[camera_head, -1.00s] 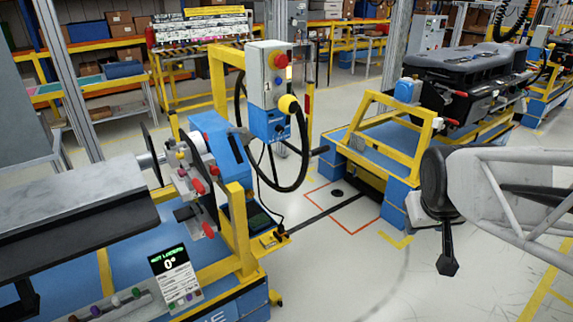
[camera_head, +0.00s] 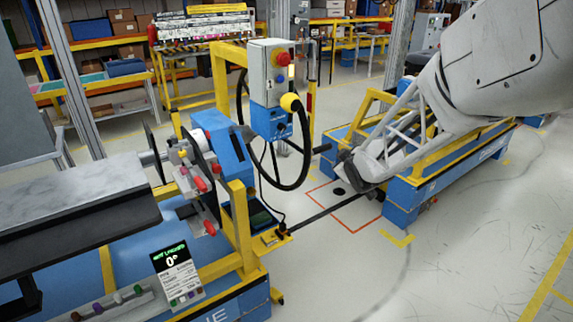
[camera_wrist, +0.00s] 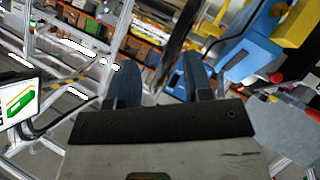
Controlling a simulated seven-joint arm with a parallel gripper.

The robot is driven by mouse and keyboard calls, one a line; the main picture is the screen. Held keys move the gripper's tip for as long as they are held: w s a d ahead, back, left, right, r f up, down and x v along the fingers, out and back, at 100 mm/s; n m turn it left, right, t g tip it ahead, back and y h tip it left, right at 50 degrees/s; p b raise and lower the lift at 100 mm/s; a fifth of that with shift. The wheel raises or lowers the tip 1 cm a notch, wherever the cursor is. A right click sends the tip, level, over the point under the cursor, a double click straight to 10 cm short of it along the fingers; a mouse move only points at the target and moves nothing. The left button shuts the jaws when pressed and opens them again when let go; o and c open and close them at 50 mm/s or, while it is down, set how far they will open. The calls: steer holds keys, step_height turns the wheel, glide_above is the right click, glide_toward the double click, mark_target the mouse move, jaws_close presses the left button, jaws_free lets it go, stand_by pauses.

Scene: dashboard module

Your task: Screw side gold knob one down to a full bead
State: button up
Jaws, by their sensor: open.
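I cannot single out side gold knob one in either view.
A blue trolley (camera_head: 405,200) lies behind my arm. A card reading 0° (camera_head: 175,270) stands near a row of coloured knobs (camera_head: 110,302). The front right floor is clear.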

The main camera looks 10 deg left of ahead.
steer(key=w+a+f+n+y, duration=0.3)
steer(key=w+a+f, duration=0.2)
steer(key=a, duration=0.1)
steer(key=n+g+y, duration=0.3)
steer(key=n+y, duration=0.6)
steer(key=y, duration=0.2)
glide_toward(254, 194)
steer(key=a, duration=0.1)
steer(key=shift+w+a+r, duration=0.15)
steer(key=shift+w, duration=0.15)
steer(key=shift+x, duration=3.9)
steer(key=shift+c, duration=0.4)
